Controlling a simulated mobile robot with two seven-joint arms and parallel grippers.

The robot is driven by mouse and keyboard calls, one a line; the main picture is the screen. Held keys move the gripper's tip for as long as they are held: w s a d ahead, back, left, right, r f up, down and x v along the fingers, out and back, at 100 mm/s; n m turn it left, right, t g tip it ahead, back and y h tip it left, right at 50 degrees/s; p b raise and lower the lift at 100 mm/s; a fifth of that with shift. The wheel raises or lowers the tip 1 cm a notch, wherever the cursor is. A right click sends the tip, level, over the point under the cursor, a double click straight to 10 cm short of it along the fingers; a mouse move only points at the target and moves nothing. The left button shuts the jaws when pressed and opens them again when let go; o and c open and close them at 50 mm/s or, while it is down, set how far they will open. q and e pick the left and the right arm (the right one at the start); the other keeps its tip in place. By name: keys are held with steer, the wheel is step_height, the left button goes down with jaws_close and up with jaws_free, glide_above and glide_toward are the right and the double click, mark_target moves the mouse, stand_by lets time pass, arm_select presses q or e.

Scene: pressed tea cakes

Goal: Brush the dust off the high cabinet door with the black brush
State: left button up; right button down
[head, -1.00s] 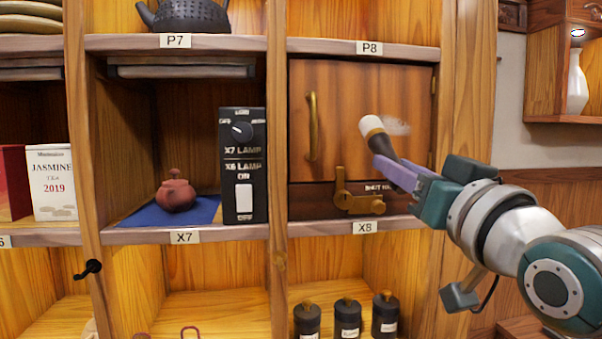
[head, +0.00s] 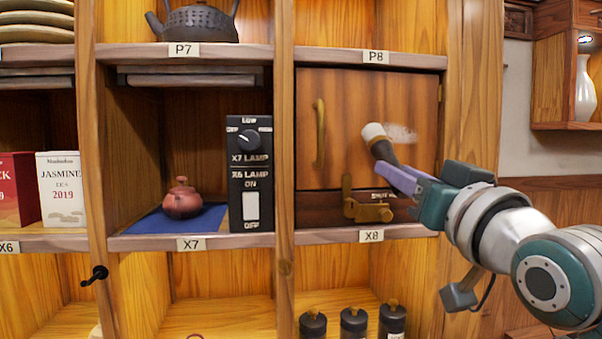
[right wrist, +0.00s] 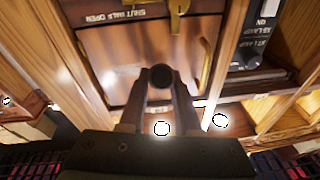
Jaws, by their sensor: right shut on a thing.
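The high cabinet door (head: 350,105) is brown wood with a vertical brass handle (head: 319,133), and it is closed. A pale dust patch (head: 403,134) shows on its right half. My right gripper (head: 403,178) is shut on the black brush (head: 382,150), which tilts up and left. Its whitish bristle end is in front of the door, just left of the dust; I cannot tell whether it touches. In the right wrist view the brush's dark round end (right wrist: 161,77) shows between the fingers, with the door (right wrist: 140,60) beyond. My left gripper is not in view.
A brass latch (head: 368,211) sticks out below the door. Left of it stand a black lamp switch box (head: 250,160) and a red-brown teapot (head: 182,200) on a blue cloth. Black canisters (head: 353,322) stand below. A wooden post (head: 472,90) borders the door's right.

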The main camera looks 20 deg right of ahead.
steer(key=shift+w, duration=0.35)
steer(key=shift+d, duration=0.1)
steer(key=shift+s+d, duration=1.15)
steer(key=shift+d, duration=3.75)
steer(key=shift+w+a, duration=0.4)
steer(key=shift+a, duration=1.25)
steer(key=shift+w+a, duration=0.45)
steer(key=shift+a, duration=1.25)
steer(key=shift+w+a, duration=0.4)
steer(key=shift+a, duration=1.25)
steer(key=shift+s, duration=0.1)
steer(key=shift+r+v, duration=0.15)
steer(key=shift+v, duration=0.8)
steer(key=shift+r+v, duration=0.2)
steer(key=shift+v, duration=0.8)
steer(key=shift+r+v, duration=0.15)
steer(key=shift+v, duration=0.8)
steer(key=shift+s+a, duration=0.1)
steer(key=shift+a, duration=0.05)
